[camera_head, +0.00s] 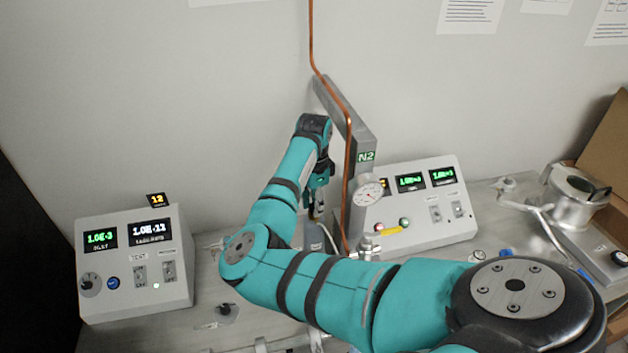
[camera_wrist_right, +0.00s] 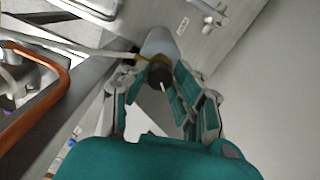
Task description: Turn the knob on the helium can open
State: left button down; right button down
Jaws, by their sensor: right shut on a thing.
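The helium can (camera_wrist_right: 160,43) is a grey rounded shape in the right wrist view, with a brass-coloured neck. Its dark round knob (camera_wrist_right: 159,76) lies between the fingers of my right gripper (camera_wrist_right: 161,84), which is shut on it. In the head view my right gripper (camera_head: 317,204) points down behind the copper pipe, near the wall side of the bench. A grey body (camera_head: 314,237) below the fingertips appears to be the can; the knob is hidden there. My left gripper is not in view.
A copper pipe (camera_head: 349,172) and a grey post marked N2 (camera_head: 352,125) stand right beside the gripper, with a pressure gauge (camera_head: 368,191). A control box stands on the left (camera_head: 137,262) and another on the right (camera_head: 417,208). A metal flange assembly (camera_head: 576,200) is far right.

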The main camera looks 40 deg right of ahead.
jog(key=shift+d+r, duration=0.1)
jog(key=shift+r, duration=0.05)
jog(key=c, duration=1.1)
grip_release()
jog(key=shift+o, duration=0.2)
notch_tip(320, 180, up, 12)
